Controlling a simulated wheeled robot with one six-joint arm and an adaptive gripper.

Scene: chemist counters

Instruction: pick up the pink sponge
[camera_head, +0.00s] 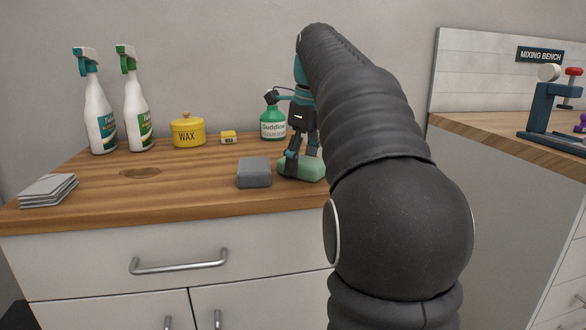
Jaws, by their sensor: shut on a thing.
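I see no pink sponge in the head view. A pale green sponge-like block (302,171) lies on the wooden counter (140,196), partly hidden by my gripper and arm. My gripper (297,165) points down and is shut on this green block, which appears to be at counter height. I cannot tell whether it is clear of the wood. A grey block (254,173) of similar size lies just left of it, apart from my gripper. My arm hides the counter's right part.
Grey cloths (48,190) are stacked front left. A press-like device (546,108) stands on the right counter.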

